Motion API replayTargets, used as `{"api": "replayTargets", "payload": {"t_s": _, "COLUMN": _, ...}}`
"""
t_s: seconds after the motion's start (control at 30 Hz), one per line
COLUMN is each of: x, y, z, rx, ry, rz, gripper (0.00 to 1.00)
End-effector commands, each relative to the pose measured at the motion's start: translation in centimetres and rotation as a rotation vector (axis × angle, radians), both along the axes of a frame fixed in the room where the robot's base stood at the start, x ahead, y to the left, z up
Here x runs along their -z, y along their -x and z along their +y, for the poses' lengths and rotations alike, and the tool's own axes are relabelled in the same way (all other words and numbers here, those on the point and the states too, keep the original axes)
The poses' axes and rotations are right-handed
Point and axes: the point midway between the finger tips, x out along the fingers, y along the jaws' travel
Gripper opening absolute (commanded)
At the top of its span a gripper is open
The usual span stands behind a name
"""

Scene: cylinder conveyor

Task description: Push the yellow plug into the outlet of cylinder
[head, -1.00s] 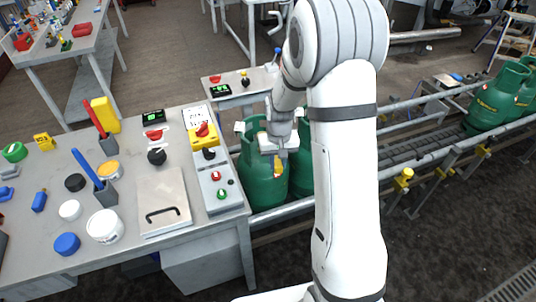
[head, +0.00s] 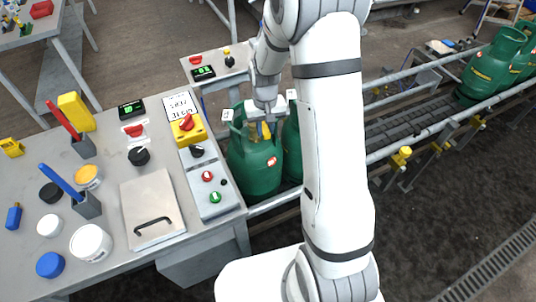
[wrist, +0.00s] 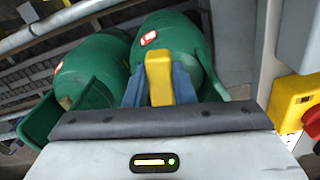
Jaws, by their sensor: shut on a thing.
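My gripper (head: 265,128) is at the top of a green cylinder (head: 253,168) in the head view. In the wrist view its blue-grey fingers (wrist: 159,90) are shut on the yellow plug (wrist: 159,77), one on each side. The plug also shows as a small yellow patch (head: 266,131) in the head view. In the wrist view the plug overlaps the top of the nearer cylinder (wrist: 180,32). The outlet is hidden behind the plug and fingers, so I cannot tell whether they touch.
A second cylinder (head: 291,150) stands close to the right, partly behind my arm. More cylinders (head: 490,72) stand farther along the conveyor (head: 405,124).

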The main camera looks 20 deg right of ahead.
Motion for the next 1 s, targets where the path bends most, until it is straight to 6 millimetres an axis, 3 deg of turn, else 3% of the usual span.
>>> {"api": "replayTargets", "payload": {"t_s": 0.23, "x": 7.2, "y": 1.6, "z": 0.2, "rx": -0.087, "ry": 0.0, "rz": 0.004, "gripper": 0.01}}
{"api": "replayTargets", "payload": {"t_s": 0.4, "x": 10.6, "y": 2.6, "z": 0.2, "rx": -0.143, "ry": 0.0, "rz": 0.003, "gripper": 0.01}}
{"api": "replayTargets", "payload": {"t_s": 1.0, "x": 10.9, "y": 2.9, "z": 0.1, "rx": -0.159, "ry": 0.0, "rz": 0.0, "gripper": 0.01}}
